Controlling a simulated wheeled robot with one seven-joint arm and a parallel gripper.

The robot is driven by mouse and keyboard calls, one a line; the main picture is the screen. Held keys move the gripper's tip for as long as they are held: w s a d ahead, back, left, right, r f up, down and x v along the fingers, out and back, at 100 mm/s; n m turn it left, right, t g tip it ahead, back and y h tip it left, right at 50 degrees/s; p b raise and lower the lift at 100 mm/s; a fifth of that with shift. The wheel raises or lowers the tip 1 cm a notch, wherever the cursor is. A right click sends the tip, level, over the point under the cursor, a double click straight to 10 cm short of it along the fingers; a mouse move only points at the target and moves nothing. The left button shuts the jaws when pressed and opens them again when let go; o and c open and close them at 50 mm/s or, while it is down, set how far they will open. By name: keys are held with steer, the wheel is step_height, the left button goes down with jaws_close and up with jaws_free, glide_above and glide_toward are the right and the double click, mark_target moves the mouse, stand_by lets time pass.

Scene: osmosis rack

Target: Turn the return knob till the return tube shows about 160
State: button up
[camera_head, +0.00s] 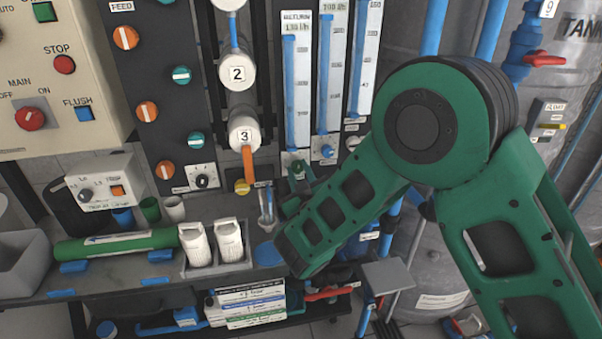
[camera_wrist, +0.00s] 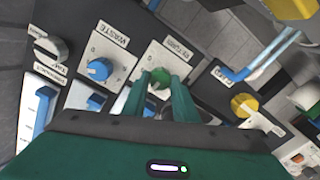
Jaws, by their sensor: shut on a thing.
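The green return knob (camera_wrist: 158,84) sits on a white plate labelled RETURN in the wrist view. My gripper (camera_wrist: 160,78) is shut on this knob, with one green finger on each side. In the head view my gripper (camera_head: 298,180) is at the foot of the leftmost gauge, and the knob is mostly hidden there. The return tube (camera_head: 290,90) is that leftmost gauge, with a tall blue column. Its small readout looks like about 130, but the print is blurred.
The blue waste knob (camera_wrist: 99,69) is close beside the return knob. A yellow knob (camera_wrist: 243,105) is on the other side. Two more gauge tubes, a middle one (camera_head: 325,80) and a right one (camera_head: 359,65), stand alongside. A bench (camera_head: 110,284) with white cartridges lies below left.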

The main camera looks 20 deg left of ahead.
steer(key=n, duration=0.5)
steer(key=shift+d+f+n, duration=0.1)
steer(key=shift+n, duration=0.2)
steer(key=shift+w, duration=0.1)
stand_by(0.3)
steer(key=o, duration=1.1)
steer(key=shift+c, duration=0.2)
steer(key=shift+s+d, duration=0.1)
steer(key=shift+s, duration=0.25)
steer(key=v, duration=1)
